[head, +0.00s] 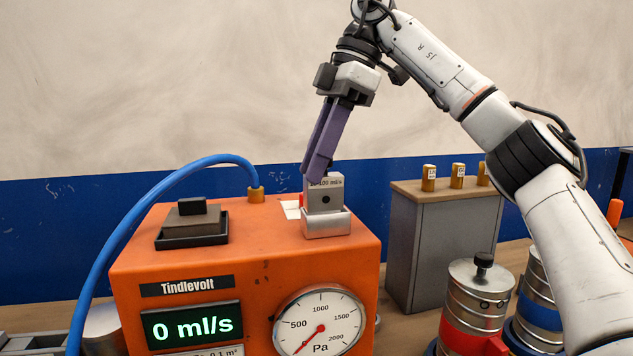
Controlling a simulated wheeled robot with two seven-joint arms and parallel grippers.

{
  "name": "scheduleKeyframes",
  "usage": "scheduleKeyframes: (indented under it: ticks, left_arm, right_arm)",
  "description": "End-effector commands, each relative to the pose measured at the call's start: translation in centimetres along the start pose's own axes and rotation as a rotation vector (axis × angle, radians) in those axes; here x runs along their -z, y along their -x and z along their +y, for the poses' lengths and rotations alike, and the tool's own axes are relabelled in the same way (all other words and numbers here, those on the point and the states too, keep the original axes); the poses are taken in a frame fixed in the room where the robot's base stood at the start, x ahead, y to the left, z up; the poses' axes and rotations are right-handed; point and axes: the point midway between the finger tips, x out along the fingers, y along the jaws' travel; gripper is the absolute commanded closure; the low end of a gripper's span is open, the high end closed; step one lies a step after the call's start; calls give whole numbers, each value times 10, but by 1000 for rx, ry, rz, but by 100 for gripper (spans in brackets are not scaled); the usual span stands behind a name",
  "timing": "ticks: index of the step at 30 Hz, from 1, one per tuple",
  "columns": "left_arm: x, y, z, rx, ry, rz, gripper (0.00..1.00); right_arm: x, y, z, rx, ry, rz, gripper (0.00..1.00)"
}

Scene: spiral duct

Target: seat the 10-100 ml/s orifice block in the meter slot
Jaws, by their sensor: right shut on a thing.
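The orifice block (326,199) is grey with a dark round hole. Its label reads "100 ml/s" at the end; the start is partly covered by my finger. My right gripper (319,172), with purple fingers, comes down from above and is shut on the top of the block. The block stands upright in or just over the metal meter slot (327,225) on top of the orange meter (250,268). I cannot tell how deep its bottom sits. My left gripper is not in view.
A blue hose (150,190) arches to a brass fitting on the meter. A grey block with a black knob (193,217) sits in a black tray on the meter's left. A grey cabinet (440,250) with brass pieces and metal canisters (478,300) stand to the right.

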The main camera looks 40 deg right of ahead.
Motion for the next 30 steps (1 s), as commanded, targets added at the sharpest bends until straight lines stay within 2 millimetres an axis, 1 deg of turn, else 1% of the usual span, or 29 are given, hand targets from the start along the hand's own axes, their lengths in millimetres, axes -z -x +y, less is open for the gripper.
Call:
scheduleKeyframes:
  ticks: [6, 9, 12, 18, 19, 21, 22, 30]
  left_arm:
    - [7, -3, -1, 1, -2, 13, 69]
    - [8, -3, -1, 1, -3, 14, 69]
    - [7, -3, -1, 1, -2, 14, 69]
    - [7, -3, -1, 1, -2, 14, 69]
    - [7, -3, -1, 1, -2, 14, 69]
    - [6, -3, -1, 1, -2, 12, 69]
    - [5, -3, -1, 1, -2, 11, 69]
    - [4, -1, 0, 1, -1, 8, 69]
  right_arm:
    - [-11, -26, 0, 7, -2, -5, 100]
    - [-15, -34, 0, 7, -4, -9, 100]
    - [-17, -37, 0, 6, -5, -13, 100]
    - [-18, -38, 0, 6, -5, -14, 100]
    - [-18, -39, 0, 7, -5, -16, 74]
    - [-18, -38, 0, 7, -5, -14, 62]
    - [-17, -38, 0, 6, -5, -12, 58]
    - [-15, -34, 0, 1, -3, -4, 58]
